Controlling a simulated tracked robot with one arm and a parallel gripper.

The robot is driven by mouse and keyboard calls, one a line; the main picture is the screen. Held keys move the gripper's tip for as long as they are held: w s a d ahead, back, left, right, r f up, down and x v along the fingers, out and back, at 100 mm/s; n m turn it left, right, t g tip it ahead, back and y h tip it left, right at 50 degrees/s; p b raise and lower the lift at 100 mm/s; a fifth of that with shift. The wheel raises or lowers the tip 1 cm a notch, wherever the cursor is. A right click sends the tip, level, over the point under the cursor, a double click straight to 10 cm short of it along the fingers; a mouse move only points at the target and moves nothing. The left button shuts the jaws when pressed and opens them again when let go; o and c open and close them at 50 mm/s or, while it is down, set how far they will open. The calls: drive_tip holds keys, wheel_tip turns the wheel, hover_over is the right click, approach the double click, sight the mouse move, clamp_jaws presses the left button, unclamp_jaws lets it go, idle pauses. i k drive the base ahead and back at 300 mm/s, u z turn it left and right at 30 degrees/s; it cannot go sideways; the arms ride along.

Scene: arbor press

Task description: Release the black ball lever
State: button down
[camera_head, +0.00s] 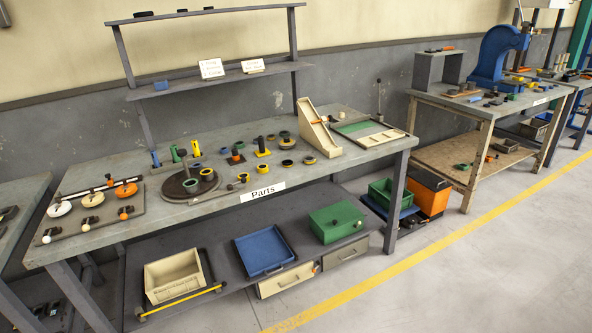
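A thin upright lever (379,98) with a small dark ball on top stands at the back right of the grey parts table (225,208), beside a green-topped board (368,128). It looks like the black ball lever, but it is small and far off, and its base is hard to make out. It stands roughly vertical. My gripper is not in view, and nothing in the frame touches the lever.
A cream sloped chute (318,130) stands left of the lever. A round dark plate (187,184) and several small parts lie mid-table. A panel with coloured discs (92,215) is at left. A blue press (495,52) stands on the right-hand bench. The floor (440,285) in front is clear.

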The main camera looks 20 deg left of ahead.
sight(243, 180)
drive_tip(key=i, duration=1.7)
drive_tip(key=u, duration=0.85)
drive_tip(key=i, duration=1.65)
drive_tip(key=u, duration=0.55)
